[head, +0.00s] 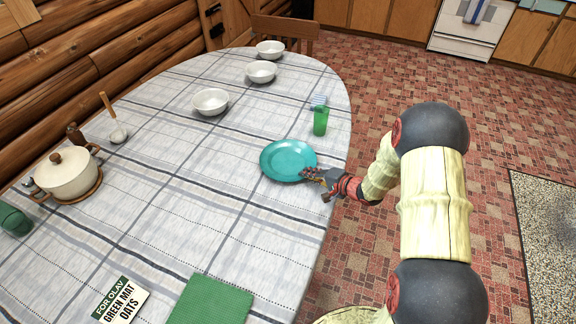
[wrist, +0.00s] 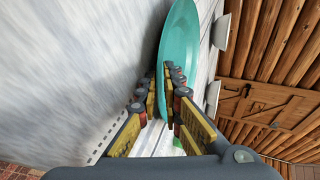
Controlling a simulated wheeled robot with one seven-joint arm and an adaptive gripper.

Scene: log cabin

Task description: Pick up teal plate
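The teal plate (head: 287,160) lies near the right edge of the cloth-covered table (head: 215,165) in the head view. My gripper (head: 312,178) is at its right-hand rim, coming in low from the right. In the wrist view the plate (wrist: 177,45) shows nearly edge-on, with its near rim between my two fingers (wrist: 161,82). The fingertips are drawn close together on either side of the rim. The fingers hide part of the rim. I see no clear gap between plate and table.
White bowls (head: 211,101) stand farther back. The cloth left of the plate is clear.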

